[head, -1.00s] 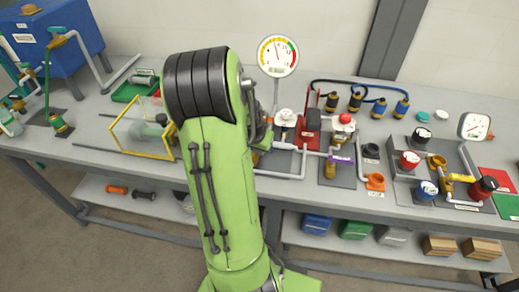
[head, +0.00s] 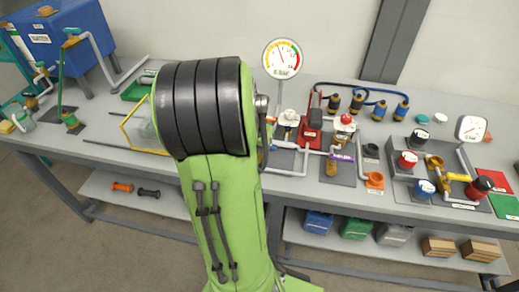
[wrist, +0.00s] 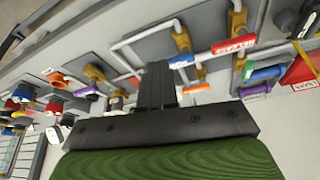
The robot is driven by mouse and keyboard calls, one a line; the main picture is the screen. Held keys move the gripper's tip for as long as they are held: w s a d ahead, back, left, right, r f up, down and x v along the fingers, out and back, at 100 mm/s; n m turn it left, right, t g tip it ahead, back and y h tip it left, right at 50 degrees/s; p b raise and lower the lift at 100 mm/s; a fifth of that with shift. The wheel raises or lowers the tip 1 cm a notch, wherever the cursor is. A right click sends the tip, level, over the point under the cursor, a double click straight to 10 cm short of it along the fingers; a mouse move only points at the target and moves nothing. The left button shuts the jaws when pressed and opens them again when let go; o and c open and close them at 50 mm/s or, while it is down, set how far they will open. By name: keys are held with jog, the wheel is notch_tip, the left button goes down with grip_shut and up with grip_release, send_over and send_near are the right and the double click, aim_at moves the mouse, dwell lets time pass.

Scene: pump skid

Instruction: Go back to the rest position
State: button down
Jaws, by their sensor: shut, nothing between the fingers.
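My gripper (wrist: 157,85) shows in the wrist view with its dark fingers together and nothing between them. It is above the pump skid bench, and pipes and coloured valve handles lie beyond the fingers. In the head view my green arm with its black ribbed joint stands in front of the bench and hides the gripper.
The grey bench (head: 95,125) carries a round gauge (head: 282,58) behind my arm, a yellow-framed clear box (head: 137,130) partly hidden by it, and a blue tank (head: 62,38) at the left. A second gauge (head: 471,129) and red and blue knobs stand at the right.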

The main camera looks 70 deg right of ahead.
jog(key=shift+v, duration=1.15)
jog(key=shift+s, duration=0.15)
jog(key=w+a+r+n+t+y, duration=0.1)
jog(key=w+a+r+n+t, duration=0.15)
jog(key=a, duration=0.45)
jog(key=w+a+r+n+t, duration=0.1)
jog(key=w+a+r+n, duration=0.1)
jog(key=w+a+n, duration=0.35)
jog(key=w+a+r+n+t+y, duration=0.1)
jog(key=w+a+r+n, duration=0.15)
jog(key=a, duration=0.55)
jog(key=s+a+n+y, duration=0.1)
jog(key=s+a+n, duration=0.2)
jog(key=a, duration=0.3)
jog(key=s+a+r+n+t+y, duration=0.1)
jog(key=s+a+n, duration=0.2)
jog(key=a+n, duration=0.2)
jog(key=a, duration=0.2)
jog(key=shift+a+r, duration=0.2)
jog(key=shift+a, duration=0.1)
